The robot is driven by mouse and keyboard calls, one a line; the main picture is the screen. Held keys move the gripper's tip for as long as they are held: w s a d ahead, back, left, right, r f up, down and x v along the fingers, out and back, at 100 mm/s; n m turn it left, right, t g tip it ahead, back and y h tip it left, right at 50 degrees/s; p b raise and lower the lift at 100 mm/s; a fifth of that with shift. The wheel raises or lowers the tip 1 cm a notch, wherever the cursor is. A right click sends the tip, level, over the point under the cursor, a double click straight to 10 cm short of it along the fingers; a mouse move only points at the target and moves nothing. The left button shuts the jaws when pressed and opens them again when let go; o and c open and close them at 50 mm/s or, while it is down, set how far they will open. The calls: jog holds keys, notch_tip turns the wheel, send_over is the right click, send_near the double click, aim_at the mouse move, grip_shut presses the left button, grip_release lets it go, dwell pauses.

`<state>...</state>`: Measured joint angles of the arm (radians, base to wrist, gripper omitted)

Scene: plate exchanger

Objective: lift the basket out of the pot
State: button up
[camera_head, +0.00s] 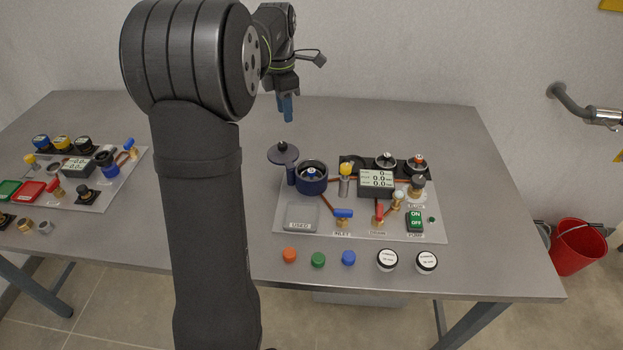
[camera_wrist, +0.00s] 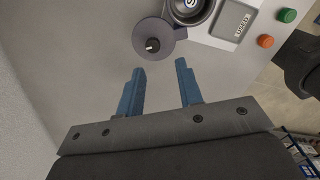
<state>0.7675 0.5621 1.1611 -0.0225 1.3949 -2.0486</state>
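The dark blue pot (camera_head: 313,187) stands uncovered on the left of the right-hand panel. The basket (camera_head: 311,173) sits inside it, with a small blue and white piece at its centre. The dark round lid (camera_head: 283,155) is off to the pot's upper left, on a post. My gripper (camera_head: 287,112) hangs above the table behind the lid, empty and apart from the pot. In the wrist view its blue fingers (camera_wrist: 160,68) are spread open below the lid (camera_wrist: 153,47). The basket (camera_wrist: 188,8) is cut off there by the top edge.
The panel (camera_head: 262,218) holds valves, a display (camera_head: 376,181), a pump switch (camera_head: 415,221) and a tray marked USED (camera_head: 302,216). Coloured caps and two white-topped jars (camera_head: 387,260) lie along the front. A second panel (camera_head: 103,194) stands left. The table behind is clear.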

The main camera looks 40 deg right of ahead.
jog(key=s+m, duration=0.1)
jog(key=m, duration=0.3)
jog(key=m+h, duration=0.1)
jog(key=m, duration=2.8)
send_over(311, 170)
jog(key=f, duration=1)
jog(key=shift+a+f, duration=0.25)
jog(key=shift+f, duration=0.15)
jog(key=shift+s+d+f, duration=0.1)
jog(key=shift+f, duration=2.55)
grip_shut()
